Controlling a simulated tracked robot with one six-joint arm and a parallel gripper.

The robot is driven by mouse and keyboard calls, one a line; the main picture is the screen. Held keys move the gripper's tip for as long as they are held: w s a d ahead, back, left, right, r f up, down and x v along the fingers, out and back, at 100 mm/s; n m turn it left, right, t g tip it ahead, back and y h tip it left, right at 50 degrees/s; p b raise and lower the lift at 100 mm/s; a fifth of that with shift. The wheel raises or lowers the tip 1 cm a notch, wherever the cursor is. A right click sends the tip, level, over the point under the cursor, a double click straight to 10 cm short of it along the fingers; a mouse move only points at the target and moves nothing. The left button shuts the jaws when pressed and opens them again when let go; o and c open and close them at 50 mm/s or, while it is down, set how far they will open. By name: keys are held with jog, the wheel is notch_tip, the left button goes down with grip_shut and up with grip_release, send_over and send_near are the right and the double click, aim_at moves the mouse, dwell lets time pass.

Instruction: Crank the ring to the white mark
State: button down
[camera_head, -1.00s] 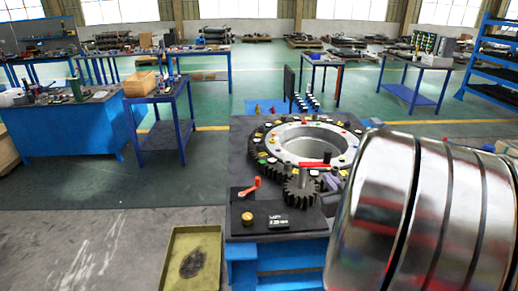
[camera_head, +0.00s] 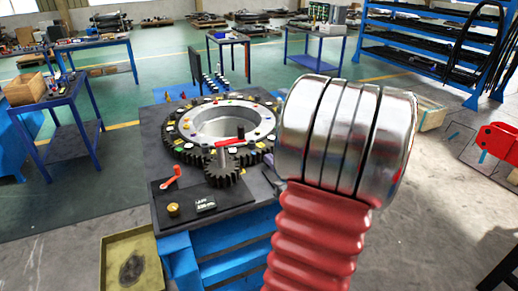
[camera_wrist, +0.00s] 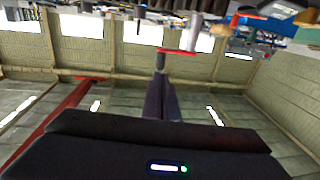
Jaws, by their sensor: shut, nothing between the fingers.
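The toothed ring (camera_head: 178,150) lies flat on the stand in the head view, with several coloured marks on it. Which one is the white mark I cannot tell. A dark pinion gear (camera_head: 222,174) sits at the ring's near side. Above it is the crank's red bar (camera_head: 229,142) with a dark upright handle (camera_head: 240,132). In the wrist view the crank's red bar (camera_wrist: 177,52) shows beyond the fingertips, with the dark handle (camera_wrist: 193,36). My gripper (camera_wrist: 162,80) is shut and empty, and appears apart from the handle. It is hidden in the head view.
A yellowish tray (camera_head: 110,278) lies on the floor at left. Blue shelving (camera_head: 440,60) stands at back right.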

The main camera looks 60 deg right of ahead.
jog(key=x, duration=1.3)
jog(key=shift+w+d, duration=0.15)
jog(key=shift+w, duration=0.2)
jog(key=shift+w+d, duration=0.7)
jog(key=shift+d, duration=0.35)
jog(key=s+a, duration=0.1)
jog(key=s, duration=1.3)
jog(key=shift+a, duration=0.35)
